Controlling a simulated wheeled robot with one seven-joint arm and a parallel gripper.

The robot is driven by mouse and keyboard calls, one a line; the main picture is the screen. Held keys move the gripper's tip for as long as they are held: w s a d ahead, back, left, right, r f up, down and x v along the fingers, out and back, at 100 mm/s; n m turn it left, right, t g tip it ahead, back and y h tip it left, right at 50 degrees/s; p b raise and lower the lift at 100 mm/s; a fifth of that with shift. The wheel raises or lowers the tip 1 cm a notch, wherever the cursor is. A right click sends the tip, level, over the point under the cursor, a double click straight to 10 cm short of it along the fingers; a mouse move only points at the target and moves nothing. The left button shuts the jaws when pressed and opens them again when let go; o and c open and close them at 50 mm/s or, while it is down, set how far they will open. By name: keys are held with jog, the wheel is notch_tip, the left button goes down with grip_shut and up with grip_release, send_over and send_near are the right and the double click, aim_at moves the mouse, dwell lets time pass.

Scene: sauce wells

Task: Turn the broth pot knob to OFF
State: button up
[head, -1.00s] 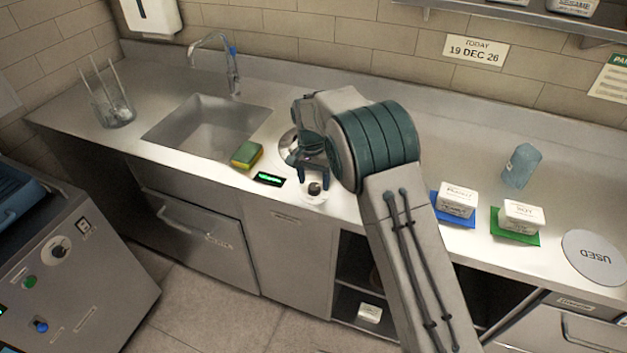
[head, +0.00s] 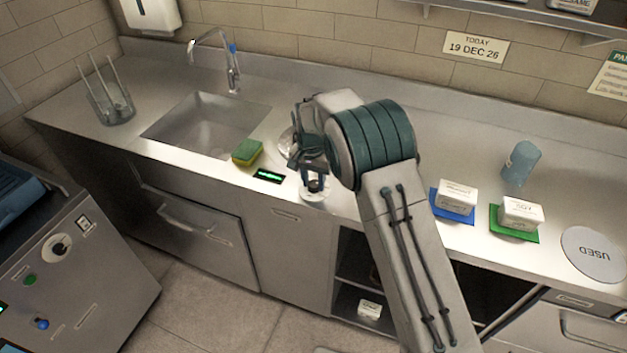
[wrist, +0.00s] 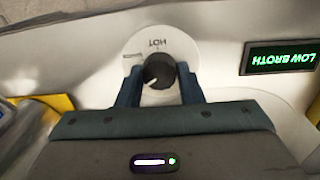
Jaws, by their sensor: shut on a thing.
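The broth pot knob (wrist: 158,70) is a dark round knob on a pale round dial plate (wrist: 181,47). The plate reads HOT, upside down in the wrist view, with a smaller label at left that I cannot read. A light mark on the knob points to the lower left in that view. My gripper (wrist: 160,78) has one finger on each side of the knob and is shut on it. In the head view my gripper (head: 314,184) is down at the counter's front edge and covers most of the knob. A round metal lid (head: 287,141) shows partly behind my gripper.
A green display (wrist: 281,58) reads LOW BROTH; it also shows in the head view (head: 268,176). A yellow-green sponge (head: 247,152) lies left of my gripper by the sink (head: 205,128).

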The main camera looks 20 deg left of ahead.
aim_at(310, 184)
jog(key=n+b, duration=0.3)
jog(key=n, duration=0.3)
jog(key=n+b, duration=0.1)
jog(key=n, duration=0.4)
jog(key=shift+r+t, duration=0.1)
jog(key=shift+t, duration=0.2)
jog(key=shift+n, duration=0.4)
jog(key=o, duration=1)
jog(key=shift+s+a, duration=0.1)
jog(key=shift+c, duration=0.2)
notch_tip(310, 184, up, 14)
jog(key=b, duration=0.1)
jog(key=shift+s+a, duration=0.25)
jog(key=shift+s, duration=0.05)
